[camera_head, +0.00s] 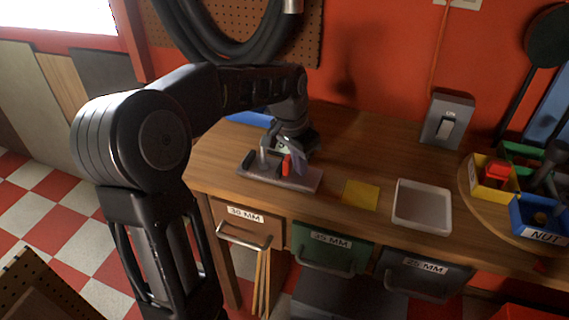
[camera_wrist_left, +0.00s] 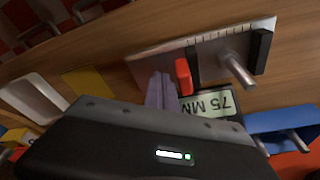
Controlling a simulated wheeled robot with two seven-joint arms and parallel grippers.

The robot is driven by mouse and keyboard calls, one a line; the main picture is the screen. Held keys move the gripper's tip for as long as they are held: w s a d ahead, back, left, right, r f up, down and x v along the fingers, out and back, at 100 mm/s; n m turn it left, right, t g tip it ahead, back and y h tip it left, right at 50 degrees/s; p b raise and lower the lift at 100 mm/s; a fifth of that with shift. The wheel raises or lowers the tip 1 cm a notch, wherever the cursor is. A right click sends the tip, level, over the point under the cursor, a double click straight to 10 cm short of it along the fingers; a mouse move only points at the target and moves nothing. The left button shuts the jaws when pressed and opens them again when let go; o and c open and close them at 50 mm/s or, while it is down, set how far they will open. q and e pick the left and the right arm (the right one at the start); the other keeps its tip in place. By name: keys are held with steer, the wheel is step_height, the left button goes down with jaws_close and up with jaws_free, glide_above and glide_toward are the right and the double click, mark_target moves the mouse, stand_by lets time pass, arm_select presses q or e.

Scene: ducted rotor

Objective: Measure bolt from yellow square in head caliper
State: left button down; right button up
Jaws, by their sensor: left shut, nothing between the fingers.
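The caliper (camera_head: 300,180) is a grey metal plate with tick marks, on the workbench; it fills the top of the left wrist view (camera_wrist_left: 150,66). It has a black end block (camera_wrist_left: 261,50) and a red slider piece (camera_wrist_left: 184,77), also in the head view (camera_head: 286,165). A grey metal bolt (camera_wrist_left: 238,70) is on the plate between block and slider, apart from the slider; it shows in the head view (camera_head: 264,160). My left gripper (camera_wrist_left: 162,92) is shut and empty beside the red piece; whether they touch is unclear. The yellow square (camera_head: 361,195) is empty. My right gripper is out of view.
A display reading in MM (camera_wrist_left: 212,104) stands behind the caliper. A white tray (camera_head: 422,222) lies right of the yellow square. Yellow (camera_head: 508,183) and blue (camera_head: 535,233) bins stand further right. Labelled drawers (camera_head: 330,255) are under the bench front.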

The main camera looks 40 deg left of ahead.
mark_target(281, 165)
arm_select(q)
steer(key=shift+a, duration=0.1)
stand_by(0.6)
steer(key=shift+s+a, duration=0.25)
steer(key=shift+a, duration=0.4)
steer(key=shift+s+a, duration=0.25)
steer(key=shift+a, duration=0.4)
steer(key=shift+s+a, duration=0.1)
steer(key=shift+a, duration=0.1)
steer(key=shift+s+a, duration=0.2)
steer(key=shift+a, duration=0.3)
steer(key=shift+s+a, duration=0.15)
steer(key=shift+a, duration=0.35)
steer(key=shift+d, duration=0.15)
steer(key=shift+w+d, duration=0.2)
steer(key=shift+d, duration=0.2)
